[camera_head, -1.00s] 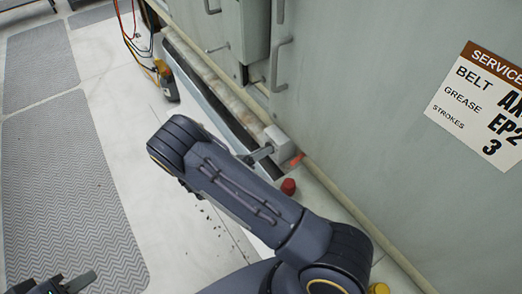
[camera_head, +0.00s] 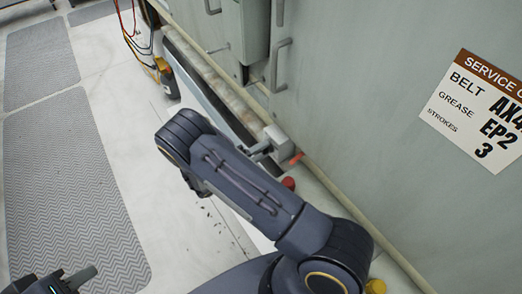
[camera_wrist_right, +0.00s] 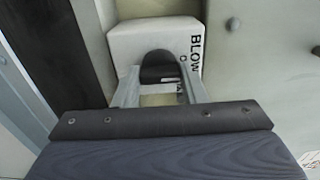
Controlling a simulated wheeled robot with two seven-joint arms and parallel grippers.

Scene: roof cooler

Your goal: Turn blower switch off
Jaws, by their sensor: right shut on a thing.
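The blower switch is a pale box (camera_wrist_right: 150,42) with black lettering that starts "BLOW", in the right wrist view. A black rounded knob (camera_wrist_right: 158,68) stands out from its face. My right gripper (camera_wrist_right: 158,88) has one finger on each side of the knob and is shut on it. In the head view the box (camera_head: 274,138) sits low against the cabinet wall, with my right gripper (camera_head: 258,150) at it. My left gripper (camera_head: 60,282) is at the bottom left corner, partly cut off, far from the switch; its jaws are unclear.
A grey-green cabinet (camera_head: 370,100) with handles and a service label (camera_head: 480,110) fills the right. A red object (camera_head: 289,183) and an orange-red mark (camera_head: 297,158) are near the switch. Cables and a yellow-black tool (camera_head: 165,78) are at the back. Grey mats (camera_head: 70,190) lie left.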

